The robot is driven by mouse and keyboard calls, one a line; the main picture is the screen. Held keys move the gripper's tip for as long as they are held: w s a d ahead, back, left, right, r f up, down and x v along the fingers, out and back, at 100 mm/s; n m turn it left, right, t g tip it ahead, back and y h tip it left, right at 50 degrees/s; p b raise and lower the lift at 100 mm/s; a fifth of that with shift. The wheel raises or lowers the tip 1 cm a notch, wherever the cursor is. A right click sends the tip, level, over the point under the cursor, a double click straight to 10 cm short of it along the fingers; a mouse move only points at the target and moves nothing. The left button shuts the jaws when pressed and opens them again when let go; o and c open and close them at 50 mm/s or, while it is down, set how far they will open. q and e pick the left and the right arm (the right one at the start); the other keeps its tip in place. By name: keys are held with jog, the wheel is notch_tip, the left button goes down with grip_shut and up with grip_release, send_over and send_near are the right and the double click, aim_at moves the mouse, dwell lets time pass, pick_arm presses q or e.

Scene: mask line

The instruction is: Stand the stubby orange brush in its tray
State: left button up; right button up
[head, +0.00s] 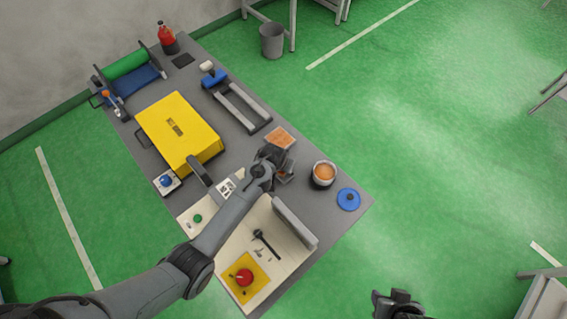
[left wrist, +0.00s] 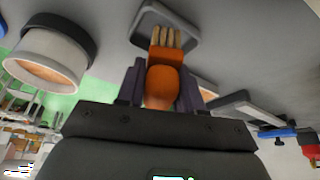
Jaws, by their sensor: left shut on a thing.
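The stubby orange brush (left wrist: 163,82) is held between the fingers of my left gripper (left wrist: 160,88), its pale bristles pointing away from the gripper. In the head view my left gripper (head: 274,158) is over the right part of the table and mostly hides the brush. A small grey tray with a raised, rounded rim (left wrist: 193,40) lies beyond the bristles in the left wrist view; the bristle tips overlap it there. Whether they touch it I cannot tell. My right gripper (head: 397,303) is off the table at the lower right, its jaw opening unclear.
A pot with orange-brown contents (head: 324,174) and a blue lid (head: 348,200) stand right of my left gripper. An orange-brown block (head: 281,137) lies just behind it. A yellow box (head: 180,128) and a grey raised bar (head: 295,222) are nearby.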

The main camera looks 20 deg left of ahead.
pick_arm(q)
jog(key=shift+f, duration=0.1)
jog(key=o, duration=0.9)
